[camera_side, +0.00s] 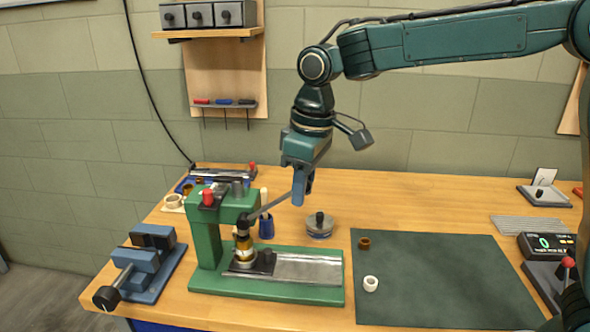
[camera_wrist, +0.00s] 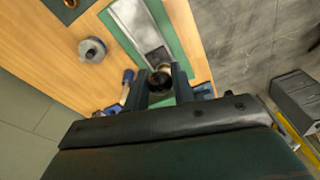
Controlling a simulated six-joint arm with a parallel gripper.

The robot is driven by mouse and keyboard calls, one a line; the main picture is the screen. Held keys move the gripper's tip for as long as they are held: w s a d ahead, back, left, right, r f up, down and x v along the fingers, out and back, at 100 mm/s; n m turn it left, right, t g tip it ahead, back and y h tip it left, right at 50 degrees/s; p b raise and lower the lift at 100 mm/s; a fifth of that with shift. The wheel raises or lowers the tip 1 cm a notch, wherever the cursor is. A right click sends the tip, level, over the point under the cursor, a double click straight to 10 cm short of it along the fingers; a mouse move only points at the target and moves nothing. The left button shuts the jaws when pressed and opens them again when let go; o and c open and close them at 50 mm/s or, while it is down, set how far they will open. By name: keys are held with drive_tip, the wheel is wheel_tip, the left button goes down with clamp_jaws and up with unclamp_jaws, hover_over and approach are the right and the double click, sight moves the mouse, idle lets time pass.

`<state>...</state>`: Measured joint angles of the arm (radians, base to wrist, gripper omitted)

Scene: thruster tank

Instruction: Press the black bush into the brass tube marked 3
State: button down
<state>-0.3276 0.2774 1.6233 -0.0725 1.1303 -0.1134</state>
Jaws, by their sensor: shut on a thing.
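My gripper (camera_side: 303,188) is shut on the end of the grey lever (camera_side: 274,205) of a green press (camera_side: 207,240). The lever slopes up to the right from the press head. In the wrist view my fingers (camera_wrist: 159,82) close around a dark round end. A brass tube (camera_side: 244,246) stands upright on the press bed under the black ram. A dark part shows at the tube's top, but I cannot tell the black bush from the ram there. No number on the tube is readable.
A black block (camera_side: 266,260) sits beside the tube on the steel slide (camera_side: 308,268). A dark green mat (camera_side: 430,280) holds a brown ring (camera_side: 364,243) and a white ring (camera_side: 370,284). A round lidded pot (camera_side: 320,226) stands behind the press. A blue vise (camera_side: 140,268) is at left.

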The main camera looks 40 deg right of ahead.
drive_tip(key=shift+w+a+r, duration=0.3)
drive_tip(key=shift+w+r, duration=0.05)
drive_tip(key=shift+r, duration=0.15)
drive_tip(key=w+a+r, duration=0.3)
drive_tip(key=w+a, duration=0.1)
drive_tip(key=shift+w+a+r, duration=0.1)
drive_tip(key=shift+a+r, duration=0.05)
drive_tip(key=shift+r, duration=0.25)
drive_tip(key=shift+w+a+r, duration=0.2)
drive_tip(key=shift+w+a, duration=0.5)
drive_tip(key=shift+a, duration=0.1)
drive_tip(key=c, duration=1.3)
unclamp_jaws()
drive_tip(key=shift+f, duration=0.1)
drive_tip(key=shift+o, duration=0.3)
drive_tip(key=shift+d, duration=0.15)
drive_tip(key=shift+s, duration=0.1)
